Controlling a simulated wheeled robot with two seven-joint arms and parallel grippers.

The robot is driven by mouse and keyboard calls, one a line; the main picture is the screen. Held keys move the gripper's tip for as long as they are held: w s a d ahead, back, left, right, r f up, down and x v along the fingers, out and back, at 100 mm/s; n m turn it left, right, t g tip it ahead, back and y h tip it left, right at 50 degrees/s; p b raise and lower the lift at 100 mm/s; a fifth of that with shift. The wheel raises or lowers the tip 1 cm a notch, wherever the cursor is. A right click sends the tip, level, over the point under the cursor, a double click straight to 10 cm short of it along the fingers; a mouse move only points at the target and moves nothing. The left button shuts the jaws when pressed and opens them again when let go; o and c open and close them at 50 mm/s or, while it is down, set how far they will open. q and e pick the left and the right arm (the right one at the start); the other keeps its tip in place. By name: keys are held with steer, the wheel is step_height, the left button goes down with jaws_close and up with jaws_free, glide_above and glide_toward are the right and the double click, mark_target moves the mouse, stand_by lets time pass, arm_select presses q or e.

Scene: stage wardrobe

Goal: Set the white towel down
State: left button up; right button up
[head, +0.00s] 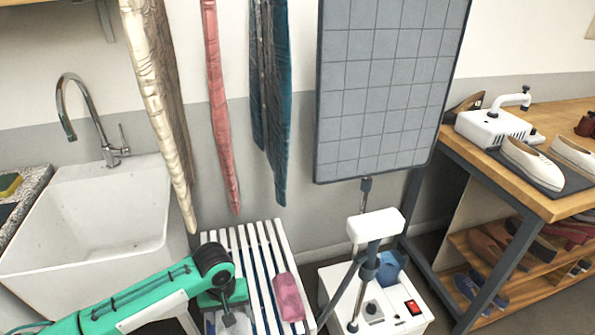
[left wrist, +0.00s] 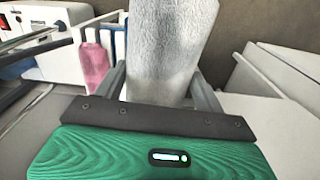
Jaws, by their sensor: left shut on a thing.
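The white towel (left wrist: 172,45) fills the upper middle of the left wrist view, pinched between the two fingers of my left gripper (left wrist: 162,92). In the head view my left gripper (head: 230,306) is low, over the front left part of a white slatted rack (head: 240,238). Only a small pale part of the towel (head: 236,324) shows there, below the gripper at the bottom edge. I cannot tell whether the towel touches the rack. My right gripper is in neither view.
A pink cloth (head: 288,297) lies on the rack's right part. A white sink (head: 85,225) stands left of the rack, and a white steamer base (head: 390,308) stands to its right. Garments hang above the rack. A wooden bench (head: 550,205) with shoes is at far right.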

arm_select(q)
step_height(320, 180, up, 12)
steer(key=s+a+m+p, duration=0.1)
steer(key=s+a+p, duration=0.1)
steer(key=p, duration=0.2)
step_height(320, 180, up, 10)
steer(key=m+p, duration=0.2)
steer(key=p, duration=0.2)
glide_above(218, 318)
steer(key=s+a, duration=0.2)
steer(key=s, duration=0.1)
steer(key=shift+a+r, duration=0.2)
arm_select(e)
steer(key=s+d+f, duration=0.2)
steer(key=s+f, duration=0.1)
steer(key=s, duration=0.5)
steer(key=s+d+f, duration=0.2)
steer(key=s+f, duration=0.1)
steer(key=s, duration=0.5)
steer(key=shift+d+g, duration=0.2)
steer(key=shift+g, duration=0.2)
arm_select(q)
steer(key=shift+f, duration=0.1)
